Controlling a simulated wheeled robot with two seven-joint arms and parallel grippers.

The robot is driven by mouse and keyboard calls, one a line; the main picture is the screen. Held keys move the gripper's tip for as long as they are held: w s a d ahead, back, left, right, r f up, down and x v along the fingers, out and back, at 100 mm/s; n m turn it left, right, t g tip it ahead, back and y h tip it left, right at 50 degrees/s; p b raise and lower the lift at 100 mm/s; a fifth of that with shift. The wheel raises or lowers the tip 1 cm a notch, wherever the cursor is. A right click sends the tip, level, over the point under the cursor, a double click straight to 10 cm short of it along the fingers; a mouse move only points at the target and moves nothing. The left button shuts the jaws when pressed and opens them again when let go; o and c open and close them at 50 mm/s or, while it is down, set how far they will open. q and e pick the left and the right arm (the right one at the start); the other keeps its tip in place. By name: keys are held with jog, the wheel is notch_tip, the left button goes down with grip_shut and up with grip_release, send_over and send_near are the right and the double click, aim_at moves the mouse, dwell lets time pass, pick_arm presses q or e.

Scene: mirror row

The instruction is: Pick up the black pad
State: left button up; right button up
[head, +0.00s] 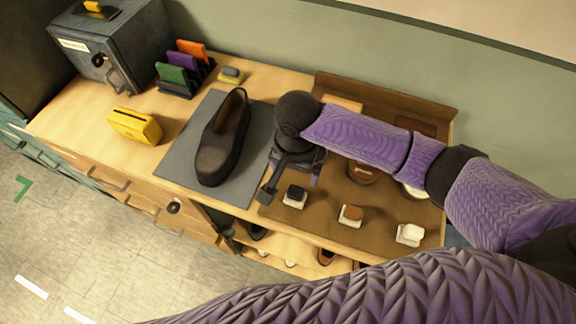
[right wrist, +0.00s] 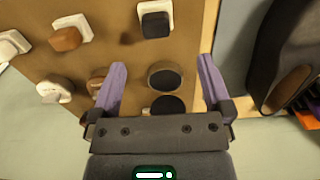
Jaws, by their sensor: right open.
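The black pad (head: 295,194) is a small block with a black top and a pale base. It stands on the brown mat (head: 334,222), at the left end of a row of three pads. It also shows near the top of the right wrist view (right wrist: 155,24). My right gripper (head: 291,182) is open with nothing between its fingers, just behind the black pad. In the right wrist view, the fingers (right wrist: 162,66) point toward the pad, which lies beyond the fingertips. My left gripper is not in view.
A brown-topped pad (head: 350,215) and a white pad (head: 410,234) stand to the right. Round dark tins (right wrist: 165,77) sit near my right fingers. A dark shoe (head: 224,142) lies on a grey mat (head: 178,158) to the left. A yellow box (head: 136,126) stands farther left.

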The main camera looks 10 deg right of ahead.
aim_at(296, 190)
jog(key=f+b, duration=0.1)
jog(key=f, duration=0.2)
jog(key=f+b, duration=0.1)
jog(key=f, duration=0.2)
jog(key=f+b, duration=0.1)
jog(key=f, duration=0.2)
jog(key=shift+s+d+f+b, duration=0.2)
jog(key=shift+s+f+b, duration=0.05)
jog(key=shift+f+b, duration=0.1)
jog(key=shift+c, duration=0.4)
jog(key=c, duration=1.1)
notch_tip(296, 190, up, 9)
jog(key=p, duration=0.3)
jog(key=shift+r+p, duration=0.1)
jog(key=shift+p, duration=0.3)
jog(key=shift+c, duration=0.3)
jog(key=shift+r, duration=0.5)
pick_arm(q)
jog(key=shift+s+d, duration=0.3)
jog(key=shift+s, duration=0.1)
